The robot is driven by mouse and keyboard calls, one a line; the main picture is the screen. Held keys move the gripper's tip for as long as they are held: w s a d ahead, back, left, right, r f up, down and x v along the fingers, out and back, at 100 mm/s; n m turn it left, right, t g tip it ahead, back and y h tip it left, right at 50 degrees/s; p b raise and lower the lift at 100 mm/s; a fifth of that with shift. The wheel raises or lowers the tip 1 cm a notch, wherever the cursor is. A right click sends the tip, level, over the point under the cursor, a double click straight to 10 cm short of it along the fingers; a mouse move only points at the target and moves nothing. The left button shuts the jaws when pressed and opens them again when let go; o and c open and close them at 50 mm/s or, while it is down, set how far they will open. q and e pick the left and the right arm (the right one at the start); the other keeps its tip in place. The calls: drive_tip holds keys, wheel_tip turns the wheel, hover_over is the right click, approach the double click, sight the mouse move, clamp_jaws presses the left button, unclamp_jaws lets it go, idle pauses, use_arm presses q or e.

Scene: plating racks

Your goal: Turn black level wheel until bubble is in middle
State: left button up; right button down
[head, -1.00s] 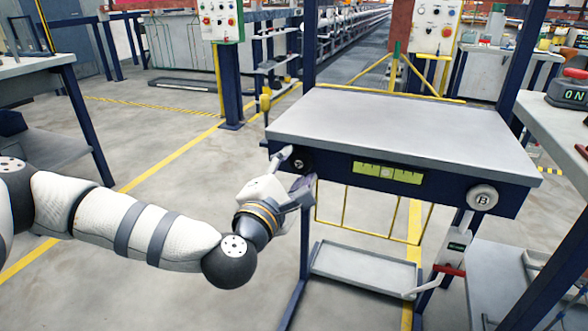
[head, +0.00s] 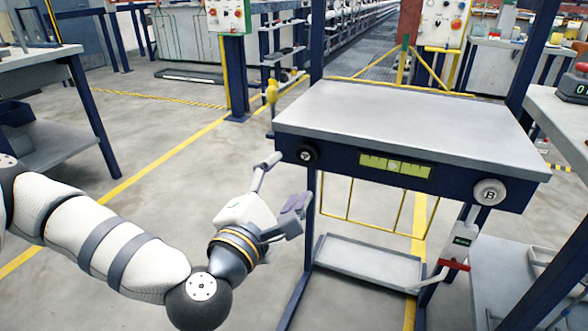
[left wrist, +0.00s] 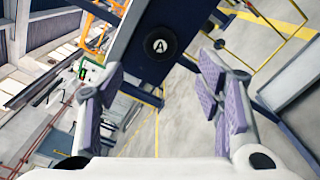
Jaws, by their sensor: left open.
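The black level wheel (head: 306,155) is at the left end of the table's dark blue front apron. In the left wrist view the wheel (left wrist: 158,45) shows a white letter A and sits ahead, between the fingers. My left gripper (head: 286,182) is open and empty, apart from the wheel, in front and slightly to its left and below. Its purple pads (left wrist: 232,110) show in the left wrist view. The yellow-green level vial (head: 395,166) is mid-apron. A paler patch shows near its middle; the exact bubble position is too small to tell. My right gripper is not in view.
The grey tabletop (head: 410,115) is bare. A silver wheel B (head: 489,192) is at the apron's right end. Below it is a white device with a red handle (head: 454,264). A lower shelf (head: 368,262) and yellow rails are under the table. Side benches stand left and right.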

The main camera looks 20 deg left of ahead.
use_arm(q)
drive_tip(key=shift+s, duration=0.4)
